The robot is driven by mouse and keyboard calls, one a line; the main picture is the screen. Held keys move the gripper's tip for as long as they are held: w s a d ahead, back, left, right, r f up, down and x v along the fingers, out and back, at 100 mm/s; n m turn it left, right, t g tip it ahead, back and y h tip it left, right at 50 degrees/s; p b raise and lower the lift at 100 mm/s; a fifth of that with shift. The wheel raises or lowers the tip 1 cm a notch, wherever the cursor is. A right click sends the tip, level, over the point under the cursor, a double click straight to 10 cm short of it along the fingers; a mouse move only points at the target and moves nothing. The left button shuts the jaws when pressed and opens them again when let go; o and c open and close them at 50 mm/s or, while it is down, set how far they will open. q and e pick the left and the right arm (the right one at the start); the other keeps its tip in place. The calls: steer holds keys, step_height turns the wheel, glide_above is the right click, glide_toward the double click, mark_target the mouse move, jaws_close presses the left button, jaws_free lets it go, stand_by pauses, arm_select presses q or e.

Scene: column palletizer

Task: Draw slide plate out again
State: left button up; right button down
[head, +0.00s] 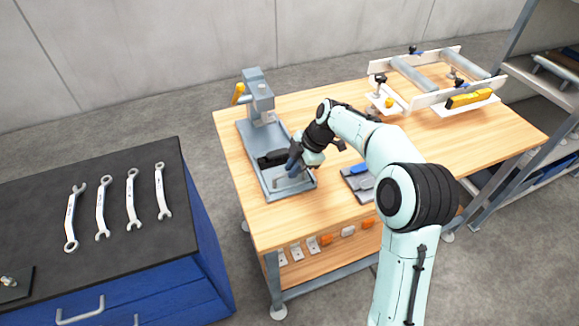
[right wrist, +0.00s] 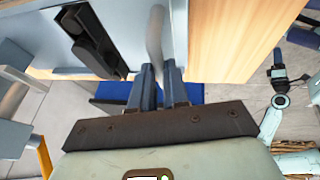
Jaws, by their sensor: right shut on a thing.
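The grey slide plate (head: 273,183) lies at the front end of the grey press (head: 259,98) on the wooden workbench. In the right wrist view the plate (right wrist: 45,32) fills the upper left, with a dark block (right wrist: 92,42) on it. My right gripper (head: 292,172) is low over the plate's front end. In the right wrist view its two blue fingers (right wrist: 158,75) are shut on the pale upright bar of the plate's handle (right wrist: 156,35). The fingers hide part of the handle. My left gripper does not show.
The workbench (head: 345,210) carries a grey piece with a blue part (head: 358,171) right of the press. A white-and-grey frame (head: 425,80) stands at the back right. Several wrenches (head: 132,200) lie on the dark cabinet top (head: 100,255) at left. A floor gap separates cabinet and bench.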

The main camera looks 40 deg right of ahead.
steer(key=shift+s+a, duration=0.15)
steer(key=shift+s, duration=0.45)
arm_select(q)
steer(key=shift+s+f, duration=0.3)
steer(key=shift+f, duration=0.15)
arm_select(e)
steer(key=shift+w, duration=0.1)
steer(key=c, duration=1.1)
jaws_free()
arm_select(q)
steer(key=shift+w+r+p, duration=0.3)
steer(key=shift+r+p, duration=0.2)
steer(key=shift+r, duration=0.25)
arm_select(e)
steer(key=v, duration=1.3)
steer(key=shift+r, duration=0.25)
